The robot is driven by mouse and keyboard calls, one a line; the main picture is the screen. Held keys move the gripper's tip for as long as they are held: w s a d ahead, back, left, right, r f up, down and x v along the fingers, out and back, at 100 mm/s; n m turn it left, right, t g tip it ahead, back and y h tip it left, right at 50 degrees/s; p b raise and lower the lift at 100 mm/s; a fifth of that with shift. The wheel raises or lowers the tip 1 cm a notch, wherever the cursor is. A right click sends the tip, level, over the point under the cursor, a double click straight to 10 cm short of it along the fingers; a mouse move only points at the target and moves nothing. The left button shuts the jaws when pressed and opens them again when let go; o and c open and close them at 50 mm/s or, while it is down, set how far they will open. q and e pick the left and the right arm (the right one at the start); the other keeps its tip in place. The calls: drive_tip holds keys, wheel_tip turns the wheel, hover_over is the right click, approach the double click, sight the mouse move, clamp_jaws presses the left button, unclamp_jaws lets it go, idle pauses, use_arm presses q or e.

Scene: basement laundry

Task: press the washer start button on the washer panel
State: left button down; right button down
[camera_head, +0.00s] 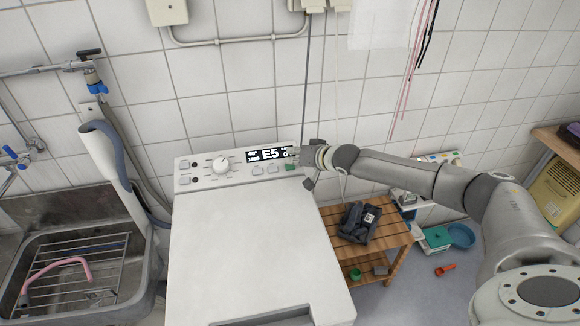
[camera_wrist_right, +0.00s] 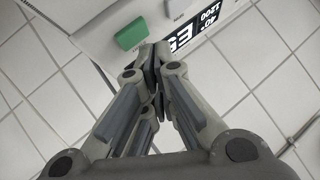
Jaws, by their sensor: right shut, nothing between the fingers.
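The white washer (camera_head: 250,240) stands in the middle of the head view with its control panel (camera_head: 238,180) along the back. The green start button (camera_head: 291,167) is at the panel's right end, and it shows large in the right wrist view (camera_wrist_right: 131,33). My right gripper (camera_head: 299,158) is at the panel's right end, close to the button and the display. Its fingers (camera_wrist_right: 153,60) are shut and empty, with tips beside the green button in the wrist view. I cannot tell whether they touch the panel. My left gripper is not in view.
The panel also has a round knob (camera_head: 222,164), small grey buttons and a black display (camera_head: 268,154) reading E5. A metal sink (camera_head: 143,290) is on the left. A wooden stool (camera_head: 388,252) with dark cloth stands on the right. Tiled wall (camera_head: 240,75) rises close behind.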

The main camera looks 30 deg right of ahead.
sight(294, 174)
drive_tip(key=shift+f, duration=0.1)
drive_tip(key=shift+w+f, duration=0.15)
drive_tip(key=shift+f, duration=0.15)
drive_tip(key=shift+d+f+b, duration=0.1)
drive_tip(key=shift+f+b, duration=0.2)
drive_tip(key=shift+f, duration=0.15)
idle(0.6)
drive_tip(key=shift+r, duration=0.1)
drive_tip(key=shift+r+p, duration=0.7)
drive_tip(key=shift+p, duration=0.35)
drive_tip(key=shift+s+r+p, duration=0.2)
drive_tip(key=shift+r+p, duration=0.25)
drive_tip(key=shift+p, duration=0.05)
drive_tip(key=r+p, duration=0.1)
drive_tip(key=s+r+p, duration=0.1)
drive_tip(key=p, duration=0.1)
drive_tip(key=r+p, duration=0.1)
drive_tip(key=r, duration=0.1)
drive_tip(key=shift+s+a+p, duration=0.15)
drive_tip(key=shift+a+p, duration=0.15)
drive_tip(key=shift+p, duration=0.05)
